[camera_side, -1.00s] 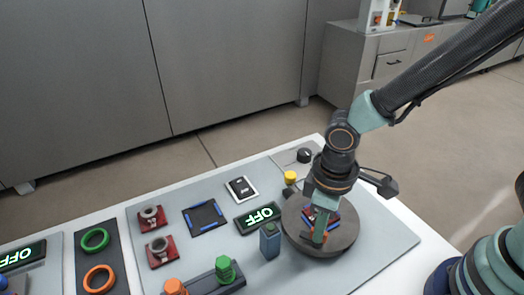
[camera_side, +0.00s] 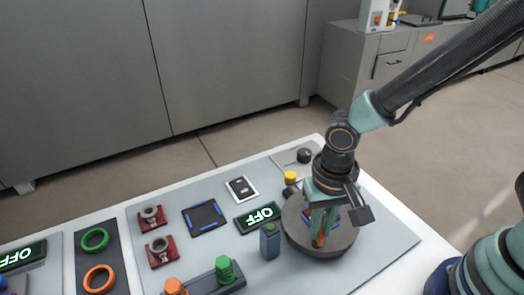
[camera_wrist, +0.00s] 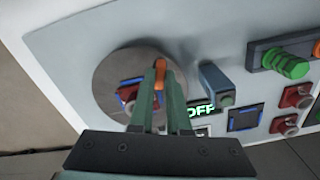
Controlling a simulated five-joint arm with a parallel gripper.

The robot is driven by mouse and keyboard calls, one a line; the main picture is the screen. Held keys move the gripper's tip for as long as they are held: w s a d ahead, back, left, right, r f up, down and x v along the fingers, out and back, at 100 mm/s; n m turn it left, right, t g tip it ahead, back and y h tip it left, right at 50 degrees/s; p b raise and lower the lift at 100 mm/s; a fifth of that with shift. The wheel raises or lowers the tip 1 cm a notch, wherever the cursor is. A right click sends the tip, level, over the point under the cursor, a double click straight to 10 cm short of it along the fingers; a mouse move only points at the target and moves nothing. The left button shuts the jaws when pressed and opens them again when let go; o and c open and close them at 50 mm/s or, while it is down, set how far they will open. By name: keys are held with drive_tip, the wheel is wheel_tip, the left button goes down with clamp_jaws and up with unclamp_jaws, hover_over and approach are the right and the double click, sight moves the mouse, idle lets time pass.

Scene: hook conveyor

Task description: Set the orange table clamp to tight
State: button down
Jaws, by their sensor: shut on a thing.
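The round grey turntable (camera_side: 337,243) stands at the right of the panel, with small red and blue parts on it. My gripper (camera_side: 321,238) points down over it with its fingers at its top. In the wrist view, my gripper (camera_wrist: 159,76) is shut on an orange clamp handle (camera_wrist: 159,64), whose upper end shows between the fingertips. The rest of the clamp is hidden by the fingers. I cannot read the clamp's setting.
A blue-grey post (camera_side: 270,242) stands close left of the turntable. An OFF display (camera_side: 259,217), a yellow button (camera_side: 290,177) and a black knob (camera_side: 304,156) lie behind it. Green (camera_side: 224,268) and orange (camera_side: 175,287) knobs stand at the front. The panel right of the turntable is clear.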

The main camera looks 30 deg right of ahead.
drive_tip(key=m, duration=0.4)
drive_tip(key=shift+m, duration=0.4)
idle(0.4)
drive_tip(key=c, duration=0.9)
unclamp_jaws()
wheel_tip(320, 180, up, 12)
drive_tip(key=shift+r, duration=0.1)
